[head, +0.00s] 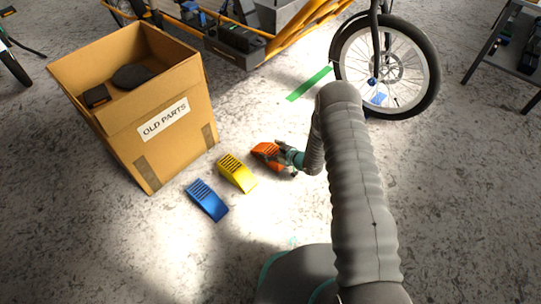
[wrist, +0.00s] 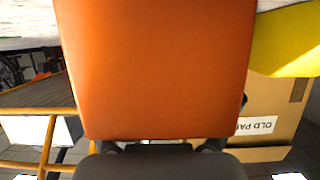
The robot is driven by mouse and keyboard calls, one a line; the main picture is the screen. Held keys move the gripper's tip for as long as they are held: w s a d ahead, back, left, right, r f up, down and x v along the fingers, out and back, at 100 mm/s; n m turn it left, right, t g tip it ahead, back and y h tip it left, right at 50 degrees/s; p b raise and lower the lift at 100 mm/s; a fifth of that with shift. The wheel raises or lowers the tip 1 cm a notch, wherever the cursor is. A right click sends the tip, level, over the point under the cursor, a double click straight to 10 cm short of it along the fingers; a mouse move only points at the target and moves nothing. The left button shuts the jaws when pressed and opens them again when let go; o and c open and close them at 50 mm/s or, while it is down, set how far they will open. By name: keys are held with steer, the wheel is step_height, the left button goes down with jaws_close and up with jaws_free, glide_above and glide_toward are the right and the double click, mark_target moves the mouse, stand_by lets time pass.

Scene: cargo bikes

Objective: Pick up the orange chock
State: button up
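The orange chock (head: 264,150) is the farthest right in a slanting row of three chocks on the pale floor. My gripper (head: 285,158) is low at its right end, with its fingers at the chock. In the wrist view the orange chock (wrist: 155,65) fills the middle, very close to the camera. The dark gripper body (wrist: 160,160) shows at the bottom edge, and a bit of dark finger shows by the chock's right side. Most of the fingers are hidden behind the chock, so I cannot tell whether they press on it.
The yellow chock (head: 237,173) lies just left of the orange one, and the blue chock (head: 206,199) lies beyond it. A cardboard box (head: 178,150) marked OLD PARTS stands behind them. A bike wheel (head: 432,75) and green tape (head: 309,84) are farther back.

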steer(key=shift+r, duration=0.1)
steer(key=c, duration=1.3)
